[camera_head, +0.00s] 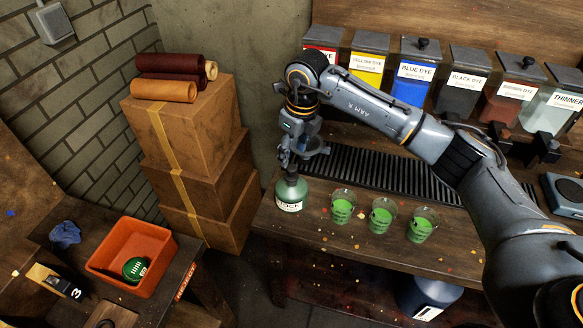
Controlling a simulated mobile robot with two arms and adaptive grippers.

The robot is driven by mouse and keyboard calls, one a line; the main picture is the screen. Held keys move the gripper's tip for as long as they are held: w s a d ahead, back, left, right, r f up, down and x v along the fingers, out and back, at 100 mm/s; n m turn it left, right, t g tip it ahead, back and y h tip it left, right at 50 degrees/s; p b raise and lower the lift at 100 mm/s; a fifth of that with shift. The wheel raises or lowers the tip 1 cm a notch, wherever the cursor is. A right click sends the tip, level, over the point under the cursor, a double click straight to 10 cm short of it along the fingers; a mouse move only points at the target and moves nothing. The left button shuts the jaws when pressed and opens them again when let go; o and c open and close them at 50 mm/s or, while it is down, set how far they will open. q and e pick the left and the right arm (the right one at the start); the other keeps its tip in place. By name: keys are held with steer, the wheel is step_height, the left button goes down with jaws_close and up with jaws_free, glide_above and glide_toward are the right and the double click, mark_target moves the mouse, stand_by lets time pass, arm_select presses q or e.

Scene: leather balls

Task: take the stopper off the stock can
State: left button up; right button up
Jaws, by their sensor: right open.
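The stock can (290,196) is a green, round-shouldered can with a white label. It stands upright at the left end of the wooden bench. My right gripper (289,174) points down directly over the can's top, with its fingers at the neck. It is open. The stopper is hidden or too dark to tell apart from the fingers, and I cannot tell whether they touch it. My left gripper is not in view.
Several glasses of green liquid (381,215) stand close to the right of the can. Labelled dye bins (410,75) line the back beyond a ribbed black strip (400,172). Stacked cardboard boxes (190,150) are at left. An orange bin (112,277) sits on the left table.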

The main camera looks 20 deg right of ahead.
mark_target(291, 167)
steer(key=shift+f, duration=0.65)
steer(key=shift+a+f+p, duration=0.1)
steer(key=shift+f+p, duration=0.2)
steer(key=shift+p, duration=0.15)
step_height(291, 167, down, 4)
steer(key=shift+w+r+p, duration=0.15)
steer(key=shift+p, duration=0.95)
steer(key=shift+w+f, duration=0.1)
steer(key=shift+f, duration=0.4)
steer(key=c, duration=1)
steer(key=shift+c, duration=0.2)
